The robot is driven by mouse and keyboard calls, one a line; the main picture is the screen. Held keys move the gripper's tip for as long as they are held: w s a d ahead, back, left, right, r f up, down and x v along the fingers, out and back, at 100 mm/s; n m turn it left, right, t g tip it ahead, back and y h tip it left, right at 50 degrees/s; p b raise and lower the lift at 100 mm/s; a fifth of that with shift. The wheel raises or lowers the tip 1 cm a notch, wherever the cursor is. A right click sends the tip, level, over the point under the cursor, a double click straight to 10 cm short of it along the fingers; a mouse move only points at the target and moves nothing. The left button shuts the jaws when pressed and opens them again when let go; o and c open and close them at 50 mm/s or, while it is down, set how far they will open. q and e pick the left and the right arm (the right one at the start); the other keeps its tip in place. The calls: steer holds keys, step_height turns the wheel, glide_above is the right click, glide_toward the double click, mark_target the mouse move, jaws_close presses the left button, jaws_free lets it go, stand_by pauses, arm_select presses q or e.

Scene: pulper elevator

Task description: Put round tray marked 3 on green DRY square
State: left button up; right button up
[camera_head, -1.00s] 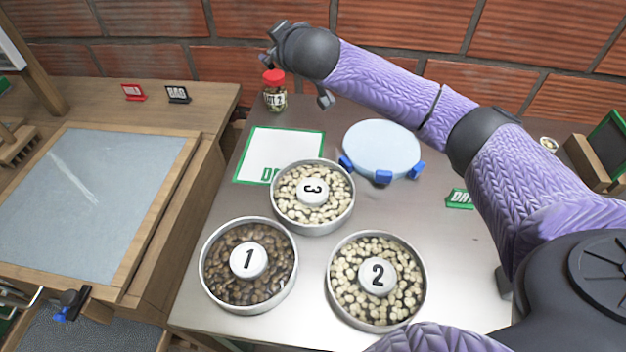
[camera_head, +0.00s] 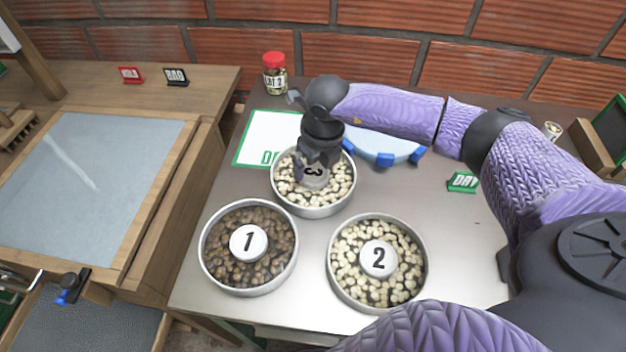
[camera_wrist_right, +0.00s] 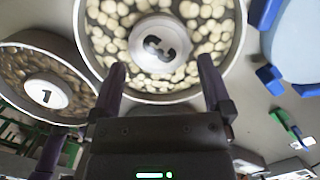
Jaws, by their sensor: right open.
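The round tray marked 3 (camera_head: 337,203) is a metal tray of pale beans with a white knob in its middle. It stands on the metal table, just in front of the green-edged DRY square (camera_head: 262,133). My right gripper (camera_head: 316,172) is open above the tray, by its knob, and hides part of the knob and the square. In the right wrist view the open fingers (camera_wrist_right: 162,85) point at the knob (camera_wrist_right: 160,43), one to each side of its lower part. I cannot tell their exact height. The left gripper is not in view.
Tray 1 (camera_head: 222,278) with dark beans and tray 2 (camera_head: 412,290) with pale beans stand in front. A pale blue disc with blue feet (camera_head: 378,149) is behind my right arm. A red-lidded jar (camera_head: 275,75) stands behind the square. A green sign (camera_head: 463,182) is at right.

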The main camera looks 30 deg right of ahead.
mark_target(313, 172)
steer(key=f, duration=0.3)
steer(key=shift+w+f+b, duration=0.15)
steer(key=shift+w+b, duration=0.15)
steer(key=shift+w, duration=0.05)
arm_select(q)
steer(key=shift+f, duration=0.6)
arm_select(e)
steer(key=shift+c, duration=0.3)
